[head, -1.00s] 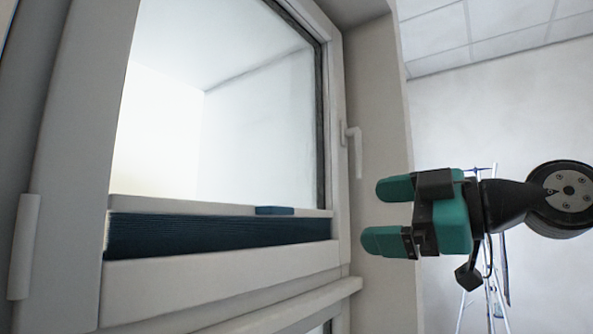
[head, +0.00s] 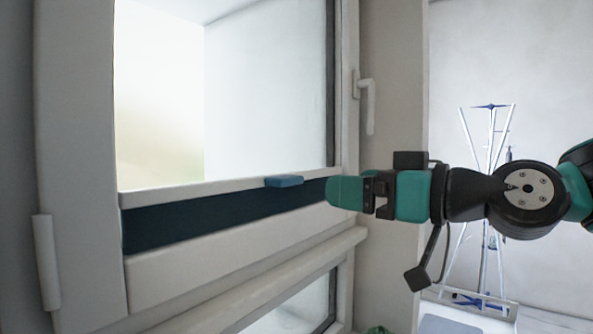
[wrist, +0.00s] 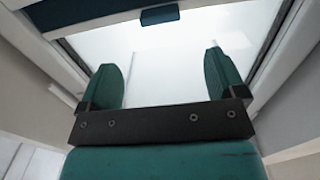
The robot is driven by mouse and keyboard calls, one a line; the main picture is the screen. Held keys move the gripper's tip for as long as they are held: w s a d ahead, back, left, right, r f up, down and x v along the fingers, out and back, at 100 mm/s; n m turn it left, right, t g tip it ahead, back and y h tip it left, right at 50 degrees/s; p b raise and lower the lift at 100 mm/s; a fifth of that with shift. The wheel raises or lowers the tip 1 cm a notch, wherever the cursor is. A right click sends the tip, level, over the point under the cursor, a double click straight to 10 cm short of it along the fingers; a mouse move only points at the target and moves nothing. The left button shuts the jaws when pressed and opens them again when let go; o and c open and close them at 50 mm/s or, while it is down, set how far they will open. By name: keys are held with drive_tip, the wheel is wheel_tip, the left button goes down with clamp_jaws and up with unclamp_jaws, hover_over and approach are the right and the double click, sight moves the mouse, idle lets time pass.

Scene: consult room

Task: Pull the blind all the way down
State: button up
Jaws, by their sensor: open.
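The blind is a dark blue folded band (head: 200,222) along the bottom of the upper window pane in the head view. A pale rail (head: 190,190) runs along its top edge, with a small blue tab (head: 285,181) on it. My gripper (head: 335,192) is at the right of the tab, in front of the window frame's right side, apart from the tab. In the head view one finger hides the other. In the wrist view my gripper (wrist: 165,80) is open and empty. The tab (wrist: 159,15) shows at the top there, beyond the fingertips, with the blind (wrist: 85,12) beside it.
The white window frame (head: 80,160) surrounds the pane, with a handle (head: 368,100) on the right. A lower pane (head: 295,305) is below. A ladder-like stand (head: 490,200) is by the wall at the right.

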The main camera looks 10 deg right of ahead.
sight(294, 180)
drive_tip(key=p+x, duration=0.4)
drive_tip(key=x, duration=0.6)
drive_tip(key=shift+w+a, duration=0.25)
drive_tip(key=shift+a, duration=0.05)
drive_tip(key=c, duration=1.3)
wheel_tip(294, 180, down, 5)
drive_tip(key=b, duration=0.5)
drive_tip(key=shift+f, duration=0.1)
drive_tip(key=o, duration=1.3)
